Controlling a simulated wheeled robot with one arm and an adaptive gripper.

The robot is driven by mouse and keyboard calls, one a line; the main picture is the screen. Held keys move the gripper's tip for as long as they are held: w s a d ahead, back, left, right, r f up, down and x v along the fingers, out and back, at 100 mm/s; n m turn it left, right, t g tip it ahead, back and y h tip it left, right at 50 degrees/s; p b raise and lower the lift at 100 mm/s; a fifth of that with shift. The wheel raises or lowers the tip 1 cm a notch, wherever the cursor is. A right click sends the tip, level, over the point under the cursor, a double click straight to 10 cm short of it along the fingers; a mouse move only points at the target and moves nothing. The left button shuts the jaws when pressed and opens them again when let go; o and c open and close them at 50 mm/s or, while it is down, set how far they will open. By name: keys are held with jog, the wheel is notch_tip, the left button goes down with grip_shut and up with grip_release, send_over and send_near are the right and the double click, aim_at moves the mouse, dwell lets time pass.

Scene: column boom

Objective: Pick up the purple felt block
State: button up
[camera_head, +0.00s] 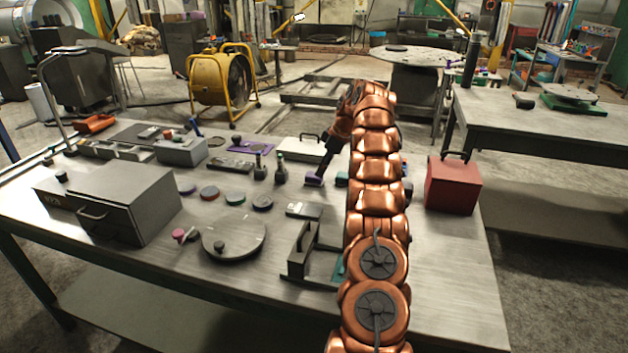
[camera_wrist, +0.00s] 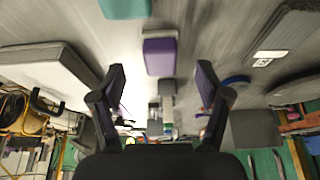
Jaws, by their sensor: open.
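The purple felt block (camera_head: 314,181) lies on the metal table, left of my arm in the head view. In the wrist view the purple felt block (camera_wrist: 160,57) appears centrally, near the line between my fingertips. My gripper (camera_wrist: 160,70) is open, with one dark finger on each side of the picture and nothing held. In the head view my gripper (camera_head: 321,165) points down close above the block. I cannot tell whether the fingers reach down beside it.
A teal block (camera_wrist: 125,8) lies beside the purple one. Dark upright pieces (camera_head: 280,170), coloured discs (camera_head: 263,202) and a red box (camera_head: 453,184) share the table. The table's front right is clear.

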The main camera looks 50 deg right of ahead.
aim_at(314, 179)
jog(key=shift+w+a+f, duration=0.25)
jog(key=shift+w+f, duration=0.15)
jog(key=shift+f, duration=0.1)
jog(key=shift+w+p+x, duration=0.15)
jog(key=shift+p+x, duration=0.2)
jog(key=shift+x, duration=0.6)
jog(key=shift+w+p+x, duration=0.15)
jog(key=shift+p+x, duration=0.2)
jog(key=shift+x, duration=0.65)
jog(key=shift+a+r, duration=0.15)
jog(key=shift+c, duration=0.4)
jog(key=c, duration=1.2)
